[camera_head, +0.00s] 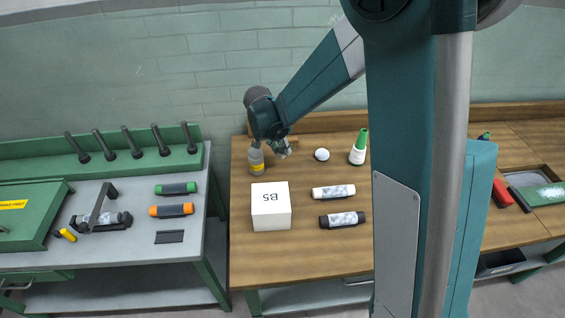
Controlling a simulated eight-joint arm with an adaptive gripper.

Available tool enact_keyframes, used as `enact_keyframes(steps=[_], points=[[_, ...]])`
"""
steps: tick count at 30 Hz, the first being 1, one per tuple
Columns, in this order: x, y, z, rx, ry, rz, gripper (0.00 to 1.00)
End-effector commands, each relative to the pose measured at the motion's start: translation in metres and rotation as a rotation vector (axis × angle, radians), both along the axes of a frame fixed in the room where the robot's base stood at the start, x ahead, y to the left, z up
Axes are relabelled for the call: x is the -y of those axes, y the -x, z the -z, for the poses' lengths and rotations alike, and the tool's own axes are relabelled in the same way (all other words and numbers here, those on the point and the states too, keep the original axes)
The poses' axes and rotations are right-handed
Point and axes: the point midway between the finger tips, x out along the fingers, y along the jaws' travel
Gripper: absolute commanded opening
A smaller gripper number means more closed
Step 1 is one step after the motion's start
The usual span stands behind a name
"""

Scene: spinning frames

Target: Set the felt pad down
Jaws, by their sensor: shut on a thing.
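My gripper (283,150) is over the back of the wooden workbench (315,262), at the end of my teal arm. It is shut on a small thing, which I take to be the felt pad. The pad is too small and too hidden by the fingers to make out its shape or colour. I cannot tell whether it touches the bench top.
A white box marked B5 (271,206), a white roll (334,192) and a black roll (342,220) lie in front.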

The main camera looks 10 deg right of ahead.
Motion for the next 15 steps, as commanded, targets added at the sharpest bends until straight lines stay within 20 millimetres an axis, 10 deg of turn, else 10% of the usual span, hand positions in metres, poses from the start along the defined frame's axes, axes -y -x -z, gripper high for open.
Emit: enact_keyframes(steps=[15], points=[[0.000,0.000,0.034,0.000,0.000,0.000,0.09]])
